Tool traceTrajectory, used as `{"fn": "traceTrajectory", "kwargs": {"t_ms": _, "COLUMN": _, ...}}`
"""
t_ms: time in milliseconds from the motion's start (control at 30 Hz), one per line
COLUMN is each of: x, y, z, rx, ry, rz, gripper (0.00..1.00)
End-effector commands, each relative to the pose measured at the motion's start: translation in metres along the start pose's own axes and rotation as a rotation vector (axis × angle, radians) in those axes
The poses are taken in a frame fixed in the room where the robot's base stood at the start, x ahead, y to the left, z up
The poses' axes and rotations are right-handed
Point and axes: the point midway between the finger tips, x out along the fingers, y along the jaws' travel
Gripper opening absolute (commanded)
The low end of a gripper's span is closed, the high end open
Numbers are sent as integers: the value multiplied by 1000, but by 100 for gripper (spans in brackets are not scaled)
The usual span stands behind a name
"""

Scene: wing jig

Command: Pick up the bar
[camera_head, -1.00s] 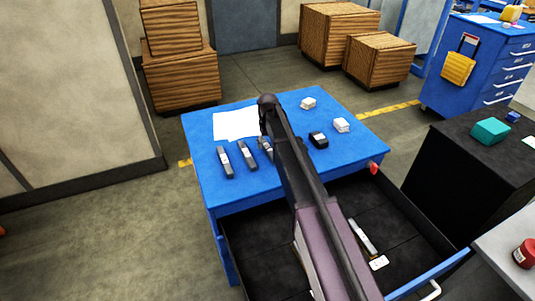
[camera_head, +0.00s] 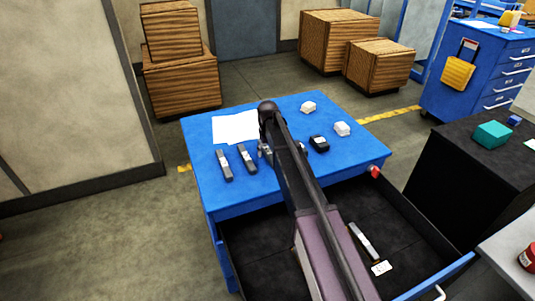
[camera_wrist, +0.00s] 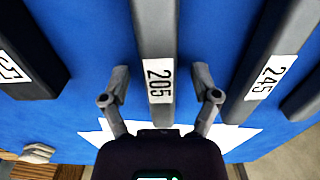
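A grey bar with a white label reading 205 (camera_wrist: 158,75) lies on the blue table top, in the middle of the wrist view. My gripper (camera_wrist: 161,88) is open, with one finger on each side of this bar and visible gaps between. In the head view my gripper (camera_head: 265,152) is low over the table, and my arm largely hides the bar there. A bar labelled 245 (camera_wrist: 270,75) lies to the right in the wrist view. Two grey bars (camera_head: 224,165) (camera_head: 247,159) lie left of my gripper in the head view.
A dark block (camera_head: 319,143) and two white pieces (camera_head: 308,107) (camera_head: 342,129) stand right of my arm. White paper (camera_head: 235,126) lies behind the bars. The open black drawer (camera_head: 400,215) holds another bar (camera_head: 364,242) and a white card (camera_head: 381,268).

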Motion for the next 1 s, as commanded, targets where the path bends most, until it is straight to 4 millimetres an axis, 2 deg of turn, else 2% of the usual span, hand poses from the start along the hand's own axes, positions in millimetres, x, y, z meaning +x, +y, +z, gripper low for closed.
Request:
{"fn": "traceTrajectory", "kwargs": {"t_ms": 33, "x": 0, "y": -1, "z": 0, "rx": -1, "ry": 0, "rz": 0, "gripper": 59}}
{"fn": "traceTrajectory", "kwargs": {"t_ms": 233, "x": 0, "y": -1, "z": 0, "rx": -1, "ry": 0, "rz": 0, "gripper": 0}}
{"fn": "traceTrajectory", "kwargs": {"t_ms": 667, "x": -1, "y": -1, "z": 0, "rx": -1, "ry": 0, "rz": 0, "gripper": 0}}
{"fn": "traceTrajectory", "kwargs": {"t_ms": 1000, "x": -16, "y": -1, "z": 0, "rx": -1, "ry": 0, "rz": 0, "gripper": 0}}
